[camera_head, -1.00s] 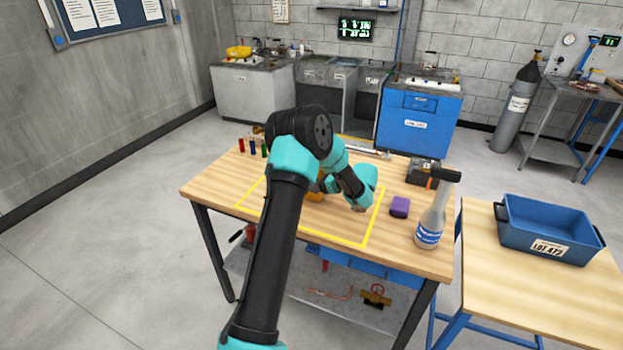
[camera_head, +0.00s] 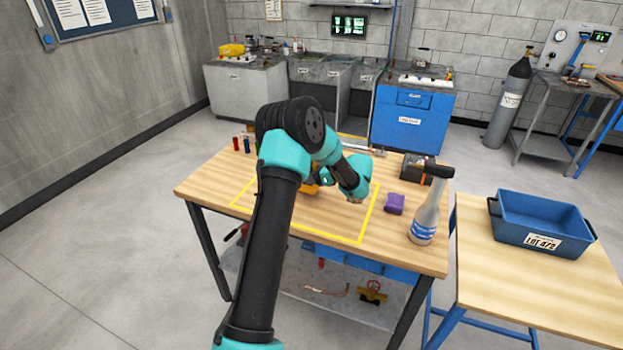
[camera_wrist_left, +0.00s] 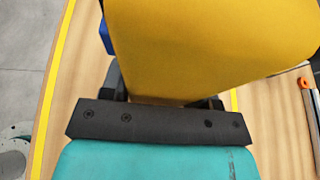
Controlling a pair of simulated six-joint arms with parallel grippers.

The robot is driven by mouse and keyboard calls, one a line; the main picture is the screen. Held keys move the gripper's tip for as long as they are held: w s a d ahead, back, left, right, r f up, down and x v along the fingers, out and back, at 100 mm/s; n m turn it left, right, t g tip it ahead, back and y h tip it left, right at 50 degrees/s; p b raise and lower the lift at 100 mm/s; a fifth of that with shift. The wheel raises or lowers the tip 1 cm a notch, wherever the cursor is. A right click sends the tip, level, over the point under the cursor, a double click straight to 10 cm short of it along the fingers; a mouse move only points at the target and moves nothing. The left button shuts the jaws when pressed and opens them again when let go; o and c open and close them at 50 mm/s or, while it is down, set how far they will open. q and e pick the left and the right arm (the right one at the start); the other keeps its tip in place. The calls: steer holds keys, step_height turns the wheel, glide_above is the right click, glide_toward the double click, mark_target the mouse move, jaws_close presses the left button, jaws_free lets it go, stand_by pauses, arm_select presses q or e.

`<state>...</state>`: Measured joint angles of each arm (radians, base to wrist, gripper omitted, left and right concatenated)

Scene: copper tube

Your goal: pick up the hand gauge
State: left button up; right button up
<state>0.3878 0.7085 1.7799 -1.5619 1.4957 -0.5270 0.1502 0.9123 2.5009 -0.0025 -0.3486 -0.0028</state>
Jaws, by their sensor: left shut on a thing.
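A yellow body, which I take to be the hand gauge, fills the upper middle of the left wrist view (camera_wrist_left: 205,48). Its face is plain from this side, so any dial or scale is hidden. In the head view only a small yellow-orange part (camera_head: 311,189) shows behind my left arm, over the taped area of the bench. My left gripper (camera_wrist_left: 160,100) is shut on this yellow body; its fingertips are mostly hidden behind it. My right gripper is in neither view.
A yellow tape outline (camera_head: 362,232) marks the wooden bench (camera_head: 225,172). A purple block (camera_head: 394,203), a spray bottle (camera_head: 424,215) and a dark box (camera_head: 417,168) stand to its right. A blue bin (camera_head: 540,225) sits on the right-hand table. Small coloured tubes (camera_head: 237,143) stand back left.

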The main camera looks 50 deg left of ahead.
arm_select(q)
steer(key=shift+r, duration=0.75)
steer(key=s+d+r, duration=0.1)
steer(key=s+d, duration=0.9)
steer(key=d, duration=0.2)
steer(key=shift+s, duration=0.3)
steer(key=shift+w+a, duration=0.1)
steer(key=w+a, duration=1)
steer(key=a, duration=0.1)
steer(key=shift+w+a, duration=0.25)
steer(key=shift+a, duration=0.15)
stand_by(0.6)
steer(key=shift+f, duration=2.55)
stand_by(1.0)
